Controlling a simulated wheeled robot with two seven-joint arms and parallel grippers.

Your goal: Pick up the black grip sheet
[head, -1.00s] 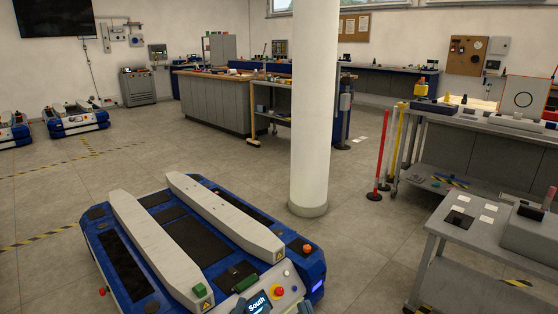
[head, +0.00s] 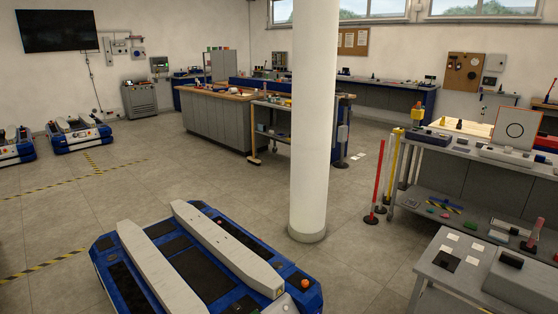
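A flat black square (head: 446,262), which looks like the grip sheet, lies on the top of the low grey table (head: 423,266) at the lower right of the head view. White square pieces (head: 472,251) lie beside it. Black flat panels (head: 202,274) also show on the blue lift cart (head: 104,245), between and beside its two pale rails; I cannot tell whether any is a loose sheet. Neither of my grippers is in view.
A white pillar (head: 311,130) stands behind the cart. Red (head: 376,182) and yellow posts stand near the workbench (head: 470,146) on the right. A grey box (head: 520,283) sits on the low table. Floor between cart and low table is open.

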